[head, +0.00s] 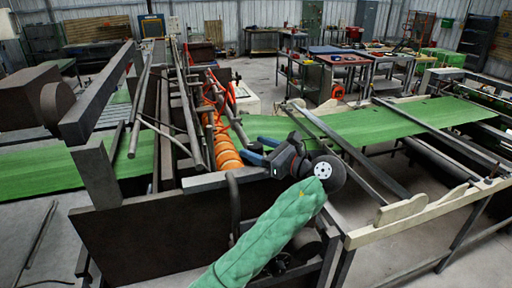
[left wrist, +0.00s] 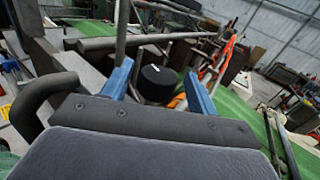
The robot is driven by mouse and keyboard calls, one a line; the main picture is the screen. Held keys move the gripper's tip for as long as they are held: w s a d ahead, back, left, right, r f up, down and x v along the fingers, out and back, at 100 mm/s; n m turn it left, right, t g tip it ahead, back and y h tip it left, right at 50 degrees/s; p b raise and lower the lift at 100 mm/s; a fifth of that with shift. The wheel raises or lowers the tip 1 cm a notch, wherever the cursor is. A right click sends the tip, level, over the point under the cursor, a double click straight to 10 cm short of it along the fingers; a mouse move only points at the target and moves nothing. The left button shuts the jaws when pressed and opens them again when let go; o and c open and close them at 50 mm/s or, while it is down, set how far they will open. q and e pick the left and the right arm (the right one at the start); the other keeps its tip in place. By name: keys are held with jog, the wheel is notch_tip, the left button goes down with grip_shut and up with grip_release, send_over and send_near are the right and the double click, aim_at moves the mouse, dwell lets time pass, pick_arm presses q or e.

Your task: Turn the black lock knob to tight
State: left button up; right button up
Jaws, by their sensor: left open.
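The black lock knob (left wrist: 157,84) is a short dark cylinder with a small white mark on its face. In the left wrist view it appears between the two blue fingers of my left gripper (head: 252,148), with space on both sides. I cannot tell whether the fingertips reach around it or stop short of it. My left gripper is open and empty. In the head view its blue fingers point left toward the machine frame, and I cannot make out the knob there. My right gripper is not in view.
Orange coils (head: 227,158) are close to my left fingertips, beside dark bars and pipes. A dark curved handle (left wrist: 40,98) stands left of the gripper in the left wrist view. Green sheet (head: 405,122) runs across the machine at right. Carts and tables stand on the floor behind.

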pick_arm(q)
jog(key=shift+w+a+r, duration=0.1)
jog(key=shift+w+a, duration=0.05)
jog(key=shift+a, duration=0.3)
jog(key=shift+d, duration=0.1)
jog(key=shift+c, duration=0.2)
jog(key=c, duration=0.9)
jog(key=shift+t, duration=0.3)
